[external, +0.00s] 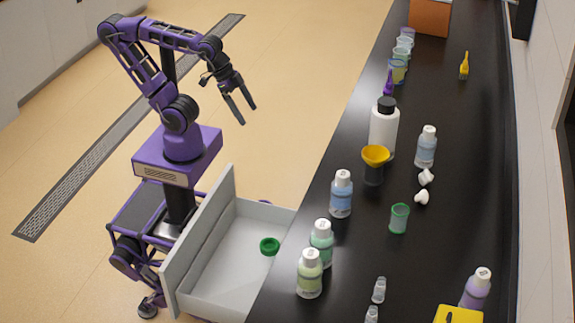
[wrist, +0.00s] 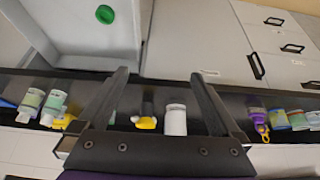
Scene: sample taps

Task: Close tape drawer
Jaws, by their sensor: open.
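The tape drawer (external: 225,262) is pulled out from under the black counter in the external view. Its pale grey tray is open at the top, and its front panel (external: 199,248) faces my base. A green tape roll (external: 269,246) lies on the drawer floor. In the wrist view the drawer (wrist: 82,28) shows at the upper left with the green tape (wrist: 105,14) in it. My gripper (external: 246,108) is raised above the floor, beyond the drawer in the external view, its fingers apart and empty. Its two fingers (wrist: 162,75) also frame the middle of the wrist view, touching nothing.
The black counter (external: 455,130) holds several bottles, including a white one with a black cap (external: 384,130), a yellow funnel (external: 375,156) and a green cup (external: 399,218). Shut cabinet fronts with dark handles (wrist: 257,66) show in the wrist view. Open floor (external: 300,80) lies around my arm.

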